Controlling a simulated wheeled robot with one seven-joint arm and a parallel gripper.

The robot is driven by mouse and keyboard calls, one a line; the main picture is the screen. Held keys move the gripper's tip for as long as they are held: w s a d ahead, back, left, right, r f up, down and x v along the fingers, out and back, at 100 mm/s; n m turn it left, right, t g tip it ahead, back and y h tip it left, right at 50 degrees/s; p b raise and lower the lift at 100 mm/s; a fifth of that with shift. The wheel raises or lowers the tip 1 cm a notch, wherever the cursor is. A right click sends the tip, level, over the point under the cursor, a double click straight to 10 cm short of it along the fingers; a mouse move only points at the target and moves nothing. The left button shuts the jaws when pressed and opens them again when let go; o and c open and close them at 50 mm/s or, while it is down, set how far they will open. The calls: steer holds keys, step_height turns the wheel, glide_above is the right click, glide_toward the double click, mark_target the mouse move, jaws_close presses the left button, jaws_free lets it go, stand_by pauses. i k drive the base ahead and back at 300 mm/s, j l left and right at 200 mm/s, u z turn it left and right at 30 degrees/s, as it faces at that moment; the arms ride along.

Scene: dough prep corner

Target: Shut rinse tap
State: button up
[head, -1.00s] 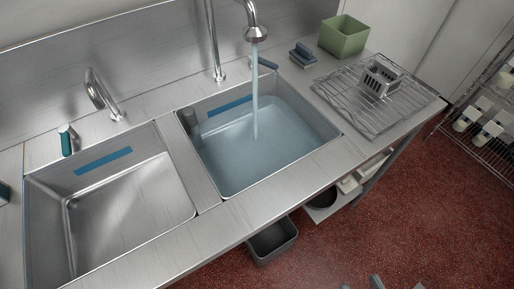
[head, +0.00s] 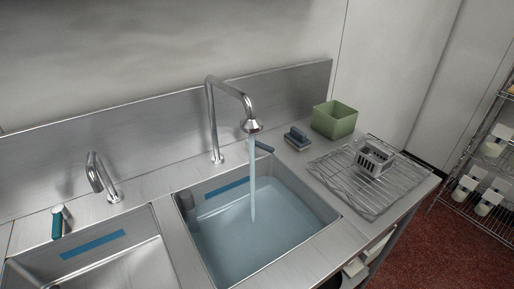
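A tall chrome tap (head: 233,88) stands behind the right basin (head: 181,222). A stream of water (head: 253,185) runs from its spout into that basin, which holds a wide pool of bluish water (head: 250,230). A blue lever handle (head: 264,147) sticks out just right of the spout, at the basin's back edge. No water runs from this tap. My gripper is not in view.
Right of the basin lie a blue-grey brush or block (head: 297,138), a green square bin (head: 334,120) and a wire drying rack (head: 350,195) holding a grey slotted caddy (head: 375,158). A wire shelf (head: 465,195) with containers stands far right. Red floor (head: 415,255) is open between.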

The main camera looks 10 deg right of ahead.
mark_target(266, 148)
steer(key=i+l+u, duration=0.15)
steer(key=u, duration=0.2)
steer(key=i+l+u, duration=0.1)
steer(key=l+u, duration=0.25)
steer(key=i+l+u, duration=0.1)
steer(key=u, duration=0.25)
